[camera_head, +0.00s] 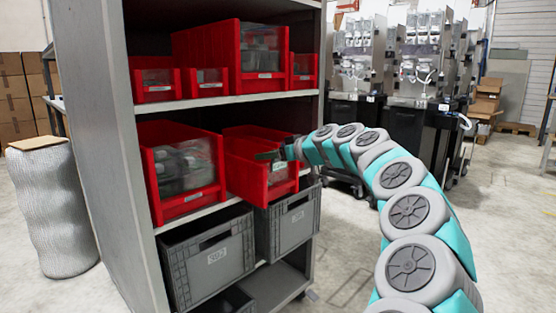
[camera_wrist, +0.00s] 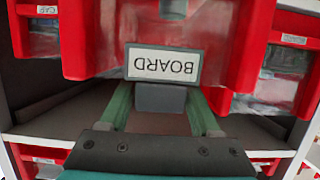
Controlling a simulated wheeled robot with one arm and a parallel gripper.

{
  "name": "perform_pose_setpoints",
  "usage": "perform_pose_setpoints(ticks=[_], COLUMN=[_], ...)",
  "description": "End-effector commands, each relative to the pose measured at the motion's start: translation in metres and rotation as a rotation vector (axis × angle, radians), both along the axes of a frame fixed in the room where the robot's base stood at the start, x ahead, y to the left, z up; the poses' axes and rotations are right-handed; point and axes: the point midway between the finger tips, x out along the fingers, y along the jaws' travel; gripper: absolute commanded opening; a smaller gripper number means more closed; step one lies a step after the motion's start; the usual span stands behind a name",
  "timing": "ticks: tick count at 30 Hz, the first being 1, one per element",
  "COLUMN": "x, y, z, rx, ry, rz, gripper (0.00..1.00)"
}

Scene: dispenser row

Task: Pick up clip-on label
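The clip-on label (camera_wrist: 163,65) is a white plate reading BOARD, upside down in the wrist view, with a dark grey frame and a grey clip block (camera_wrist: 160,97). It sits at the edge of a red bin (camera_wrist: 225,45). In the head view that bin (camera_head: 247,180) is on the middle shelf, right side. My gripper (camera_wrist: 161,95) has its two green fingers apart, one on each side of the clip block. Narrow gaps seem to remain, and firm contact is not visible. In the head view my gripper (camera_head: 270,155) is at the bin's front.
A larger red bin (camera_head: 183,168) stands to the left on the same shelf. Several red bins (camera_head: 235,55) fill the shelf above. Grey crates (camera_head: 208,262) stand below. The grey shelf side panel (camera_head: 100,130) is at the left. Open floor (camera_head: 345,265) lies to the right.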

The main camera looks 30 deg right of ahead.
Motion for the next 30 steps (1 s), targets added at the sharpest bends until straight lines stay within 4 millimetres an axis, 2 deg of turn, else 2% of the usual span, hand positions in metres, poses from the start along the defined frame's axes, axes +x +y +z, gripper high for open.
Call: perform_pose_setpoints(ticks=[2,16,25,30], x=[0.0,0.0,0.0,0.0], y=[0.0,0.0,0.0,-0.001], z=[0.0,0.0,0.002,0.01], rx=[0.0,0.0,0.0,0.0], ry=[0.0,0.0,0.0,-0.001], rz=[0.0,0.0,0.0,-0.001], gripper=[0.54,0.02,0.02,0.02])
